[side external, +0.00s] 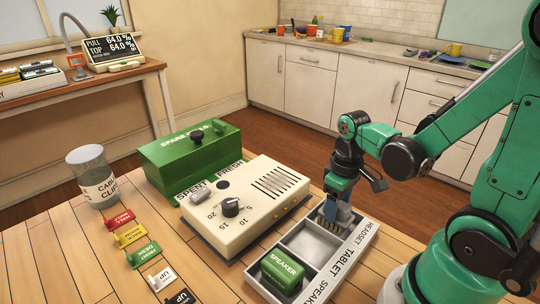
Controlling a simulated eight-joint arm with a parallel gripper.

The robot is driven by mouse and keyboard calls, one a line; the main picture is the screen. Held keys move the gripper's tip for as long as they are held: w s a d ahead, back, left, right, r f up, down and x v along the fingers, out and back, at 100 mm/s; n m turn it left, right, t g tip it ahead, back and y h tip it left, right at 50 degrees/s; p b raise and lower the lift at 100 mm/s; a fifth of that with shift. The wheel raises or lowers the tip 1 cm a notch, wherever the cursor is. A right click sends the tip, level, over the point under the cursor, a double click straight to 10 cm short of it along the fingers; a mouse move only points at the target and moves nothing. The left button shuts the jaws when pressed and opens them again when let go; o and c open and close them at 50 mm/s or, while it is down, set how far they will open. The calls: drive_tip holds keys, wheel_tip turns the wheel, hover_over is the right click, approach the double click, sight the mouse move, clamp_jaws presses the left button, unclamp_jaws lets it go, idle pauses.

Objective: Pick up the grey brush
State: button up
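My gripper (332,207) points down into the far compartment of a grey tray (362,246), at the end labelled HEADSET. A small blue-grey thing with a tan, bristle-like edge, which looks like the grey brush (344,216), is right at the fingertips in that compartment. The fingers cover part of it. I cannot tell whether they are closed on it or only around it, nor whether it touches the tray floor. The tray's middle compartment is empty. A green block marked SPEAKER (282,270) sits in the near compartment.
Left of the tray stands a cream box with a dial (245,208), and behind it a green box (190,155). A clear jar (91,176) and several coloured tags (130,235) are at the left. Bare planks (70,265) show at the front left.

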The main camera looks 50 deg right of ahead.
clamp_jaws()
drive_tip(key=shift+r, duration=0.1)
wheel_tip(320, 180, up, 20)
idle(0.7)
